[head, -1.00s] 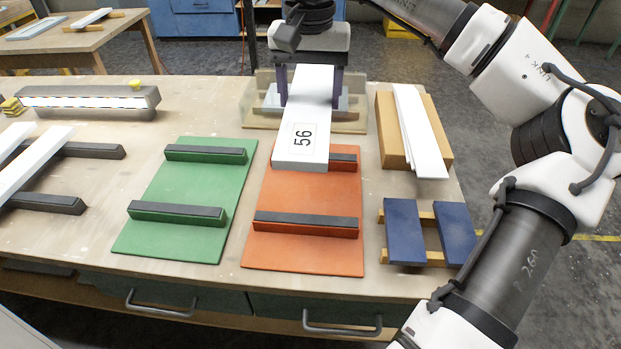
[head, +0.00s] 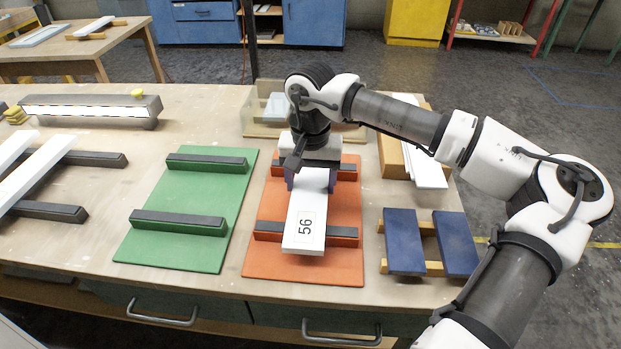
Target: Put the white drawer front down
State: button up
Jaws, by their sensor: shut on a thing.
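The white drawer front (head: 305,215) is a long white board with a label reading 56 at its near end. My gripper (head: 310,182) is shut on its far part, with a dark finger on each side. The board is over the orange padded board (head: 262,268), across its near black-topped bar (head: 343,237). I cannot tell whether it touches the bars or hovers just above them. The far bar (head: 348,172) is partly hidden by my gripper.
A green board (head: 185,198) with two empty bars lies to the left. Blue panels (head: 404,240) on wooden strips and white strips on a wooden block (head: 391,157) are to the right. A clear bin (head: 255,115) stands behind. White boards (head: 40,168) rest on dark bars at far left.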

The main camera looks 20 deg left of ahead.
aim_at(311, 186)
jog(key=shift+f, duration=0.2)
jog(key=o, duration=1.2)
jog(key=shift+r, duration=0.15)
notch_tip(311, 186, up, 12)
jog(key=shift+b, duration=0.35)
